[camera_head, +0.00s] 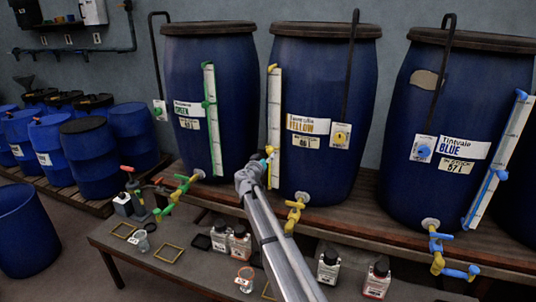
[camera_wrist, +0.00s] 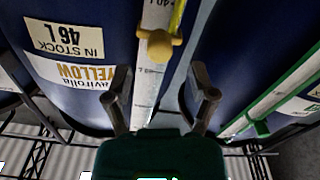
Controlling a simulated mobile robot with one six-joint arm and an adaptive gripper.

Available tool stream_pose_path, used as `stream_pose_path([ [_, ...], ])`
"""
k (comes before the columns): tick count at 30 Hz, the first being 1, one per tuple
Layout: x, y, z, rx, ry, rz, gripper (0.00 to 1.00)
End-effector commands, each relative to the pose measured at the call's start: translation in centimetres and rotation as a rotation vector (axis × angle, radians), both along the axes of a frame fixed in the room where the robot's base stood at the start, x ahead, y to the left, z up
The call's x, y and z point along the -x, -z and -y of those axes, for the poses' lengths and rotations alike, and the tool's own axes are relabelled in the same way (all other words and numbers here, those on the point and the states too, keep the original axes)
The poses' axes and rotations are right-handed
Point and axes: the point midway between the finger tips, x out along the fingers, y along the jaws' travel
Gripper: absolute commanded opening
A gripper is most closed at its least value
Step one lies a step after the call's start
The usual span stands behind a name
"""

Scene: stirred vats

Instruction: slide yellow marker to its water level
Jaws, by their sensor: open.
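The yellow marker (camera_wrist: 158,45) is a small knobbed slider on the white scale (camera_wrist: 150,78) of the yellow vat. My gripper (camera_wrist: 160,95) is open, its two fingers spread on either side of the scale. The marker lies just beyond the fingertips, between their lines, and is not held. In the head view, my gripper (camera_head: 267,157) is at the lower part of the yellow vat's scale (camera_head: 274,110) and mostly hides the marker there. The yellow vat (camera_head: 322,90) carries a stock label (camera_head: 306,142) reading 46 L. The water level itself is not clear.
The green vat (camera_head: 195,60) with its green marker (camera_head: 208,103) stands left, close to the yellow scale. The blue vat (camera_head: 450,110) stands right. A yellow tap (camera_head: 294,213) juts out below.

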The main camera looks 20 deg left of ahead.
Motion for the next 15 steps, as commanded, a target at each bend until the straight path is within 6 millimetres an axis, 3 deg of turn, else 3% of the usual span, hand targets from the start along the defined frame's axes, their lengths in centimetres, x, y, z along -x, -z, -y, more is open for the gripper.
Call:
stream_pose_path([
  [6,3.9,0.0,0.3,0.000,-0.001,0.000,0.73],
  [15,6.8,0.0,0.3,0.000,0.000,0.000,0.73],
])
